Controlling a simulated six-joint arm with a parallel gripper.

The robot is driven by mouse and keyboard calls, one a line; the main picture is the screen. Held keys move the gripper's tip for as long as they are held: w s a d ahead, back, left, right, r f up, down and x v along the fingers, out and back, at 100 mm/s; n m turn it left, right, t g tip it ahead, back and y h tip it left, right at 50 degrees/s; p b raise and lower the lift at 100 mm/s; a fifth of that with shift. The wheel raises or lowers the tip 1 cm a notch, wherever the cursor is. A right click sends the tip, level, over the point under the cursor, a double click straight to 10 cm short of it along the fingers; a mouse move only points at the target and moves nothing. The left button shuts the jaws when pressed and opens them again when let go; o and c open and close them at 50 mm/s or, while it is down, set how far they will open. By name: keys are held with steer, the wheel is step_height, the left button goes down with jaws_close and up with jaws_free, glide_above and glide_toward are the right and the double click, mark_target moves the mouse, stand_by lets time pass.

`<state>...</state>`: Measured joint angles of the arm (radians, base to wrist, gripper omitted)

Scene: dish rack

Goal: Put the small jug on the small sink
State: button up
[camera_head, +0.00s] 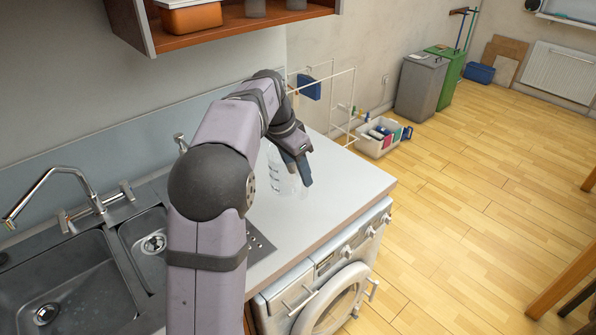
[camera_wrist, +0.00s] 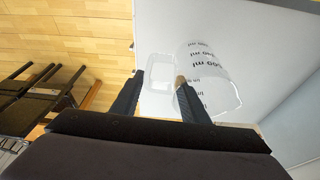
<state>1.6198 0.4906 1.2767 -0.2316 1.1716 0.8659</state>
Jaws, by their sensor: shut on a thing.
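The small jug (camera_head: 279,181) is clear, with dark measuring marks, and stands upright on the white worktop, right of the sinks. In the wrist view the jug (camera_wrist: 212,72) shows its printed ml marks and its clear handle. My gripper (camera_head: 301,172) is at the jug's handle side, shut on the handle; in the wrist view my gripper's fingers (camera_wrist: 160,88) are on either side of it. The small sink (camera_head: 150,243) is the narrow metal basin with a round drain, partly hidden behind my arm.
The large sink (camera_head: 62,285) lies at the left, with a tap (camera_head: 45,185) behind it. The worktop (camera_head: 345,185) is clear near the jug. A washing machine (camera_head: 325,280) is under it. A white wire rack (camera_head: 335,95) stands beyond. A shelf (camera_head: 235,25) hangs above.

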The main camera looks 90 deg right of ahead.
steer(key=w+a+f+n+t, duration=0.1)
steer(key=w+a+n+t, duration=0.1)
steer(key=w+a+n, duration=0.55)
steer(key=w+a+n+t, duration=0.1)
steer(key=w+a+n, duration=0.3)
steer(key=w, duration=0.7)
steer(key=w+a+f+n+t, duration=0.1)
steer(key=w+a+n+t, duration=0.1)
steer(key=w+a+n, duration=0.55)
steer(key=w+d+f+m+g+p, duration=0.4)
steer(key=w+f+m, duration=0.6)
steer(key=m, duration=0.8)
steer(key=shift+w+d+f+m+g+p, duration=0.35)
steer(key=shift+d+f+p, duration=0.55)
steer(key=shift+p, duration=0.3)
steer(key=shift+s+b, duration=0.15)
steer(key=shift+b, duration=0.2)
